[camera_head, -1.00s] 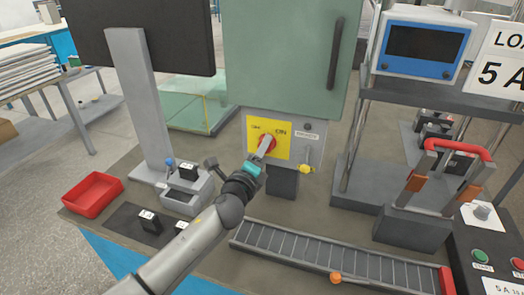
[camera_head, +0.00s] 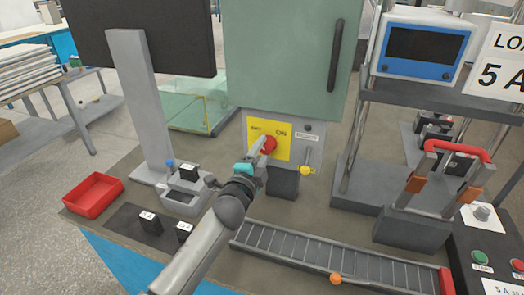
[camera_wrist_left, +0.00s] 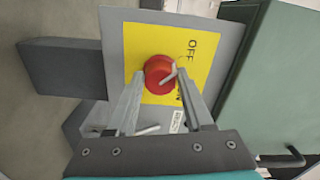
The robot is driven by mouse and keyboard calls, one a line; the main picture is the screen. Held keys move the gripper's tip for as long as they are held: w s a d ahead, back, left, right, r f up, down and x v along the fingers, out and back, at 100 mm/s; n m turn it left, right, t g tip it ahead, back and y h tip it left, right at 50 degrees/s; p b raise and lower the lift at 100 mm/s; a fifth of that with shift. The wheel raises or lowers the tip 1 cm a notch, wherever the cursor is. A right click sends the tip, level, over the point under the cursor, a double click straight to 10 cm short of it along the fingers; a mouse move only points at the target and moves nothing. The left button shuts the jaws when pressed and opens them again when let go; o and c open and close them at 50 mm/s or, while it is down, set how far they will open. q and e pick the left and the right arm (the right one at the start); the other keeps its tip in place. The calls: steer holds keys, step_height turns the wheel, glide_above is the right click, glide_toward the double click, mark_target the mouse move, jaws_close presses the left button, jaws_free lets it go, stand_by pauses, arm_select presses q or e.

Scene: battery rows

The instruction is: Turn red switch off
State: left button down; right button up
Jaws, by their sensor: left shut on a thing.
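The red switch (camera_head: 269,144) is a round knob on a yellow plate (camera_head: 283,152) on the grey box under the green cabinet. The plate reads OFF on the left and ON on the right. My left gripper (camera_head: 263,149) reaches it from the lower left and partly covers it. In the left wrist view, its fingers (camera_wrist_left: 162,80) are closed on the two sides of the red switch (camera_wrist_left: 154,70), with the OFF label (camera_wrist_left: 190,47) clear and the ON label partly hidden by a finger. My right gripper is not in view.
A lever with a yellow knob (camera_head: 306,170) hangs just right of the plate. A roller conveyor (camera_head: 320,258) lies in front. A red tray (camera_head: 93,192), a grey post (camera_head: 140,110) and small black blocks stand to the left. A metal rack (camera_head: 352,130) stands to the right.

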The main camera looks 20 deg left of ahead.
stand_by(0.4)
arm_select(q)
steer(key=shift+c, duration=1.5)
jaws_free()
steer(key=s+p, duration=0.1)
steer(key=s, duration=1.4)
steer(key=shift+a+p, duration=0.25)
steer(key=shift+p, duration=0.1)
steer(key=shift+s, duration=0.1)
